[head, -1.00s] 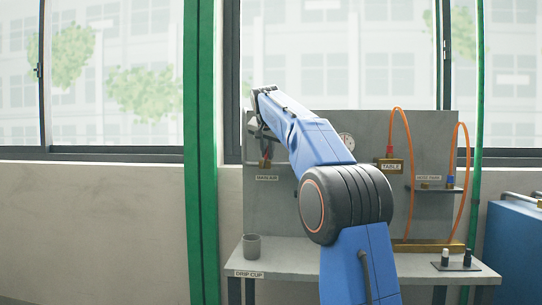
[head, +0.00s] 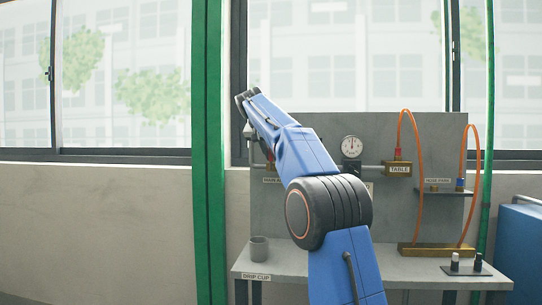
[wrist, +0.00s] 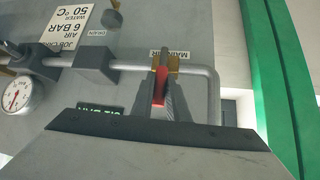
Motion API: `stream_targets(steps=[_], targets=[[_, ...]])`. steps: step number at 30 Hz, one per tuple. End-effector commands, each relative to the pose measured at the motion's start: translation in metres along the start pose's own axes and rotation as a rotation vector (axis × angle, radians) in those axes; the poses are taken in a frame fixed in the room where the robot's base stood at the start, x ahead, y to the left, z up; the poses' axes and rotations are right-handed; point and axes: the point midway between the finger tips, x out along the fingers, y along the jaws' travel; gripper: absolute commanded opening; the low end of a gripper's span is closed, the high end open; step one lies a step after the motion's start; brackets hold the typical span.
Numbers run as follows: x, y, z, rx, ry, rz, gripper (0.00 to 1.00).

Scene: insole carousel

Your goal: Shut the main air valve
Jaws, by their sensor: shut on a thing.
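The main air valve has a brass body (wrist: 173,66) on a grey pipe under the MAIN AIR label in the wrist view. Its red handle (wrist: 161,84) lies across the pipe's line in that picture. My gripper (wrist: 160,98) is shut on the handle, with one finger on each side of it. In the head view, the red of the valve (head: 270,166) shows just below my wrist at the panel's left side. My arm hides most of the valve there.
A pressure gauge (head: 351,147) and the brass TABLE block (head: 398,169) with orange hoses sit to the right on the panel. A grey drip cup (head: 259,248) stands on the bench (head: 310,266) below. A green post (head: 209,200) stands left of the panel.

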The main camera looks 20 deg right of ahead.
Motion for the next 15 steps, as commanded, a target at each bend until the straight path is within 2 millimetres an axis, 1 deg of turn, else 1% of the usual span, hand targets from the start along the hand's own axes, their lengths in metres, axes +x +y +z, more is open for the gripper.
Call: stream_targets(steps=[2, 3, 5, 15], targets=[[0.0021, -0.0011, 0.0027, -0.003, -0.007, 0.002, 0.0], [0.0022, -0.0011, 0.0028, -0.003, -0.007, 0.002, 0.19], [0.0021, -0.0011, 0.0026, -0.003, -0.007, 0.002, 0.33], [-0.0009, -0.0008, 0.0011, -0.001, -0.003, 0.0, 0.33]])
